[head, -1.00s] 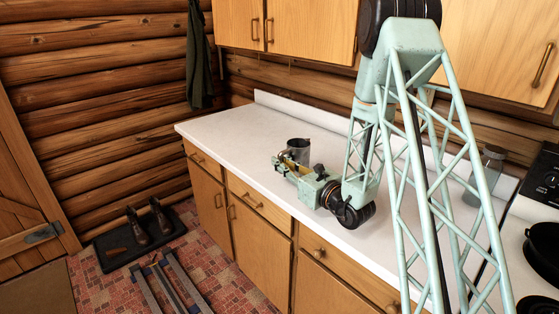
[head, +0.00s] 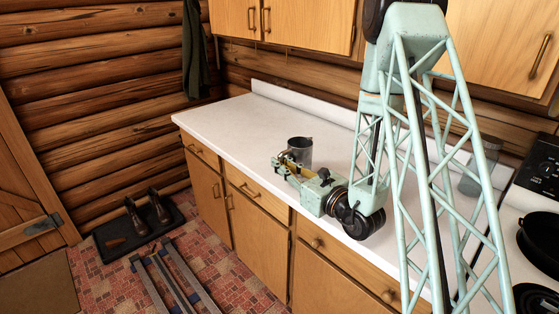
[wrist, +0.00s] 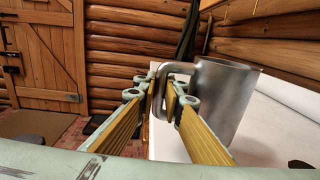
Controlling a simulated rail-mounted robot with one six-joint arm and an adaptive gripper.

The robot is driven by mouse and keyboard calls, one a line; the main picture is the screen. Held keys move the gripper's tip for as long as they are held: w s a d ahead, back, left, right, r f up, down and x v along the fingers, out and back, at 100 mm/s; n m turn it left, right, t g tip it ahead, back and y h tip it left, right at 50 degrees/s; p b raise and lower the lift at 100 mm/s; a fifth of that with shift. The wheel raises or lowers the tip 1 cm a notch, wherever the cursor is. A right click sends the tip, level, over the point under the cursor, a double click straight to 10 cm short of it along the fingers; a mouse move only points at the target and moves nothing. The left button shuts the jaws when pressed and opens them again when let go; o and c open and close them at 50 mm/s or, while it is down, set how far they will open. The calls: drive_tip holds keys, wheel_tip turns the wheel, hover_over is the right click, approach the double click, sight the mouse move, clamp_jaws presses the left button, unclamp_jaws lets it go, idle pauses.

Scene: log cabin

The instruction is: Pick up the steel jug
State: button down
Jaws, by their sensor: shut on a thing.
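The steel jug (head: 300,149) is a grey metal cylinder with a handle, upright at the white counter (head: 250,120) near its front edge. In the wrist view the jug (wrist: 222,105) fills the right of the middle, and its handle (wrist: 163,72) reaches left between the finger pads. My gripper (head: 281,163) is at the jug's front left side. In the wrist view my gripper (wrist: 166,98) is shut on the handle. I cannot tell whether the jug's base touches the counter.
A glass jar (head: 478,170) stands behind my arm near the stove (head: 540,190) at the right. Wall cabinets (head: 310,22) hang above. The counter left of the jug is clear. A boot tray (head: 115,245) lies on the floor.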

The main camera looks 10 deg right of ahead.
drive_tip(key=shift+s+a+r+p, duration=0.1)
drive_tip(key=shift+s+r+p, duration=0.1)
drive_tip(key=shift+s+p, duration=0.6)
drive_tip(key=shift+s+a+p, duration=0.15)
drive_tip(key=shift+s+p, duration=1.2)
drive_tip(key=shift+p, duration=1.75)
drive_tip(key=s+a+r+n+g+y+b, duration=0.1)
drive_tip(key=s+a+n+g+y+b, duration=0.55)
drive_tip(key=s+a, duration=0.6)
drive_tip(key=s+f+n+g+y+b, duration=0.2)
drive_tip(key=s+n+g, duration=0.5)
drive_tip(key=s+g, duration=0.5)
drive_tip(key=shift+s+a+n+y+b, duration=0.4)
drive_tip(key=shift+s+y, duration=0.35)
drive_tip(key=shift+s, duration=3.5)
